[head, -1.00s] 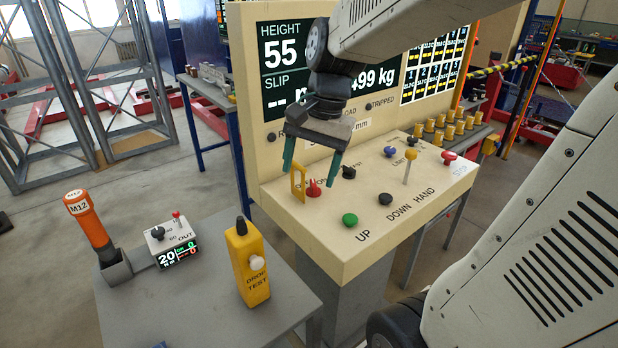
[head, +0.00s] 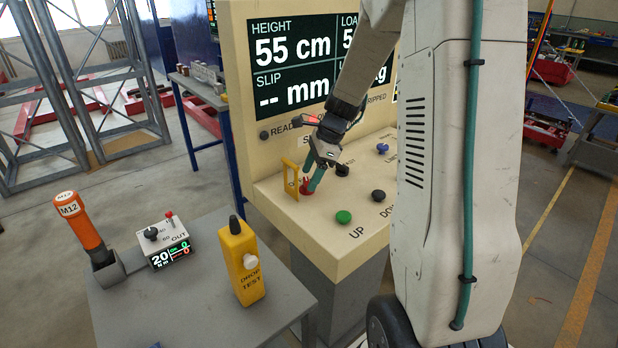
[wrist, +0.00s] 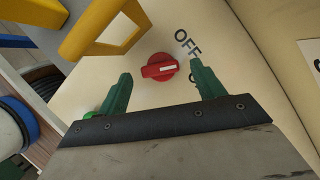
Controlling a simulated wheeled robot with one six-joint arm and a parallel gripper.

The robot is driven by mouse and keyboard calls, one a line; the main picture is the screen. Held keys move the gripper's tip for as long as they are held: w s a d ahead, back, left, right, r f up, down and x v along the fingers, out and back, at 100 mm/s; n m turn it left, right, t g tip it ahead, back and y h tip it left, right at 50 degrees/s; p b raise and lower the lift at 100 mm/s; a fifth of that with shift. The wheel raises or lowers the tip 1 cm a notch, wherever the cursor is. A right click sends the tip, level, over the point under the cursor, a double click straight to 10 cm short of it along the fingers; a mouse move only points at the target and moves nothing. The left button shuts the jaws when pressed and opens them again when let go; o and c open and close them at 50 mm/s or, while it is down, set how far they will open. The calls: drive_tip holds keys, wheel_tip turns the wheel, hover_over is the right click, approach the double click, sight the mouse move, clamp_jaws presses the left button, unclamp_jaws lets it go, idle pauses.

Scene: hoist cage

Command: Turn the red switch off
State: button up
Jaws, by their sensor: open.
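The red switch (head: 306,187) is a rotary knob on the cream console (head: 330,225), beside a yellow upright frame (head: 290,179). In the wrist view the red switch (wrist: 155,72) shows a white mark on its bar, pointing right. The word OFF is printed at its upper right; a second label below is mostly hidden by a finger. My gripper (head: 313,183) is tilted down at the switch in the head view. In the wrist view its green fingers (wrist: 163,70) are apart, one on each side of the switch's picture. I cannot tell whether they touch it.
The yellow frame (wrist: 105,32) stands close to the switch. A green button (head: 344,217) and black knobs (head: 379,195) are nearby on the console. A grey table (head: 190,320) at left holds a yellow drop-test box (head: 242,270), a small control box (head: 165,245) and an orange-handled tool (head: 82,225).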

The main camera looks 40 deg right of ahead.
drive_tip(key=shift+x, duration=0.85)
drive_tip(key=c, duration=1)
drive_tip(key=shift+n, duration=0.4)
drive_tip(key=shift+w+n+g+y, duration=0.15)
drive_tip(key=shift+n+g, duration=0.45)
drive_tip(key=shift+n, duration=0.7)
drive_tip(key=shift+n+g+y, duration=0.15)
drive_tip(key=shift+n+g, duration=0.45)
drive_tip(key=shift+n, duration=0.7)
